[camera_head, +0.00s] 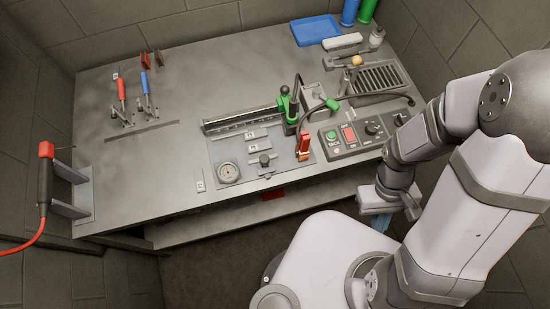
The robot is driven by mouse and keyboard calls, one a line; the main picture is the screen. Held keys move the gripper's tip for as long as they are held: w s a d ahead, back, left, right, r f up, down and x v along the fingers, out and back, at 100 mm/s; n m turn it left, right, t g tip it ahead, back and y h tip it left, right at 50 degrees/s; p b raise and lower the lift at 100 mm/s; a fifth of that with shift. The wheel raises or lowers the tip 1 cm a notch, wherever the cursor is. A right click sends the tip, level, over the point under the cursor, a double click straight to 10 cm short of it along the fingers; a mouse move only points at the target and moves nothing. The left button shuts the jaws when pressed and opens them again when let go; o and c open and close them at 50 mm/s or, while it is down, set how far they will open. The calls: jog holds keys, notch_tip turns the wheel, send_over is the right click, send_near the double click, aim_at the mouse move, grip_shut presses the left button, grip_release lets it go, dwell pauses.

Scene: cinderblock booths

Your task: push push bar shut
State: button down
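No part is plainly marked as the push bar, and I cannot tell which one it is. A long silver rail (240,121) lies across the middle of the bench, with a green-and-black upright fixture (289,108) at its right end. A red-handled lever clamp (122,92) and a blue-handled lever clamp (146,88) stand at the back left. An upright red lever (303,148) stands right of the gauge plate. My gripper (380,222) hangs at the bench's front right edge, apart from all of these. Its fingers are partly hidden, and I cannot tell whether they are open.
A control box (352,133) with buttons and a dial sits at the right, near my arm. Behind it are a slotted grate (378,80) and a blue tray (315,30). A red-tipped torch (46,165) hangs in a left-side bracket. The bench's left front is clear.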

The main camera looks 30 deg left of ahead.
jog(key=w+a+f+n+t+y, duration=0.3)
jog(key=w+a+f+n, duration=0.4)
jog(key=n, duration=0.5)
jog(key=s+a+r+n+y, duration=0.1)
jog(key=a+r+n+y, duration=0.2)
jog(key=a+n, duration=0.2)
jog(key=s+a+r+n+y, duration=0.1)
jog(key=a+r+n+y, duration=0.2)
jog(key=a, duration=0.7)
jog(key=shift+s+a+n+y, duration=0.15)
jog(key=shift+s+n+y, duration=0.15)
jog(key=shift+n+y, duration=0.7)
jog(key=shift+f, duration=0.15)
